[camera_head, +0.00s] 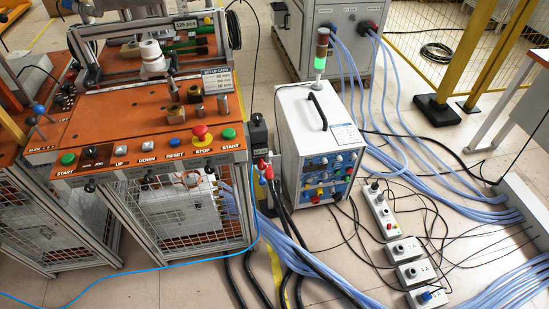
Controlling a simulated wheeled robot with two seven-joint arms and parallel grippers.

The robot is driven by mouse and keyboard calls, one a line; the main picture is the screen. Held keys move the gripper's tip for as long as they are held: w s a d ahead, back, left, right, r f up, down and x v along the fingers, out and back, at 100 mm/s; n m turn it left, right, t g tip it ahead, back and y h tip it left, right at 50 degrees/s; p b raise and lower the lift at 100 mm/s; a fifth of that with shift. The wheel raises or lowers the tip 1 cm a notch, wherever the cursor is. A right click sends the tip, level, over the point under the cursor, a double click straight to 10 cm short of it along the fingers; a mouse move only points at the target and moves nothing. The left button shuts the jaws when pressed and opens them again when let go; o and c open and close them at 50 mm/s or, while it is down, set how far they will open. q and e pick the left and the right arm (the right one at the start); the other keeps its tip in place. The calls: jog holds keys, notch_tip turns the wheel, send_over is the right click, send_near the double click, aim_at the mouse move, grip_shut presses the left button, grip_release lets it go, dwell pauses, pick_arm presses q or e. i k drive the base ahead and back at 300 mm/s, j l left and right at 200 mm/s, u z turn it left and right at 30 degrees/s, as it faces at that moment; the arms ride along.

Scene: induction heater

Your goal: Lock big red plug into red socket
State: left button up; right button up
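A red connector (265,170) sits low on the front of a narrow black unit (258,138), between the orange workbench and the white box. Thick black cables (284,212) run down from beside it to the floor. I cannot tell whether it is the big red plug, the red socket, or both joined. Another small red fitting (374,25) shows on the grey cabinet at the top, with light blue hoses near it. Neither of my grippers can be made out in this view.
The white box (310,115) carries a lit green signal lamp (320,63). The orange workbench (125,118) with buttons fills the left. Power strips (384,208), blue hoses (290,255) and loose cables cover the right floor. Bare floor (170,285) lies at the bottom left.

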aim_at(269, 173)
jog(key=i+l+u, duration=0.1)
jog(key=l, duration=0.25)
jog(key=i+l+u, duration=0.1)
jog(key=i+l, duration=0.15)
jog(key=i+l+u, duration=0.1)
jog(key=l, duration=0.35)
jog(key=i+l, duration=0.15)
jog(key=l, duration=0.2)
jog(key=i+l+u, duration=0.15)
jog(key=l, duration=0.25)
